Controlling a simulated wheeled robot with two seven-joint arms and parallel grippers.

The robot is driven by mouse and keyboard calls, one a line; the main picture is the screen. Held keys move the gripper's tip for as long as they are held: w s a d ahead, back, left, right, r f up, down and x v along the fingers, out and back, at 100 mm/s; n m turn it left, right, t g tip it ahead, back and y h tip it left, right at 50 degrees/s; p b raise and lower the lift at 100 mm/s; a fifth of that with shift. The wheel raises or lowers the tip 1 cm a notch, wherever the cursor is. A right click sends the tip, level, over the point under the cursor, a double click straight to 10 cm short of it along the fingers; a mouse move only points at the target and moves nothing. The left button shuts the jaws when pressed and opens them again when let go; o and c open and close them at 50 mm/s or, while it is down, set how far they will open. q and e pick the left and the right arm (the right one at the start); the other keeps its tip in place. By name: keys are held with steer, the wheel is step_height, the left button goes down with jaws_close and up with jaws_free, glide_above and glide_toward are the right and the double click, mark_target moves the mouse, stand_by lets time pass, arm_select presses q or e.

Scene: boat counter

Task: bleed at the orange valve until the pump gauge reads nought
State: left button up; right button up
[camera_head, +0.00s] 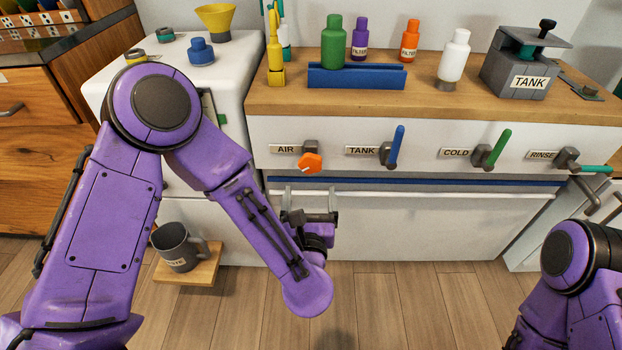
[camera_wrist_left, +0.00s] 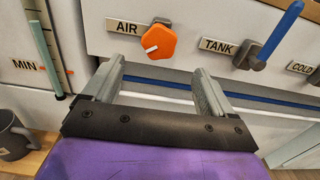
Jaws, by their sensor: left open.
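The orange valve (camera_head: 310,163) is a faceted knob on the white counter front, beside the AIR label (camera_head: 286,149). In the left wrist view the orange knob (camera_wrist_left: 161,43) has a white mark on its left side. My left gripper (camera_head: 311,193) is open and empty just below the knob, its fingers pointing at the panel. In the left wrist view the knob lies beyond the gap between the fingertips (camera_wrist_left: 158,70), apart from them. I cannot make out a dial marked as the pump gauge. My right gripper is not in view; only its arm shows.
A blue TANK lever (camera_head: 396,147), green COLD lever (camera_head: 498,149) and teal RINSE lever (camera_head: 594,169) line the panel. A rail (camera_head: 430,195) runs below. A tube marked MIN (camera_wrist_left: 44,60) stands left. A grey mug (camera_head: 174,248) sits on a low shelf.

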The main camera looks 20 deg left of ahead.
mark_target(311, 167)
arm_select(q)
steer(key=x, duration=0.9)
steer(key=shift+c, duration=0.4)
steer(key=c, duration=1)
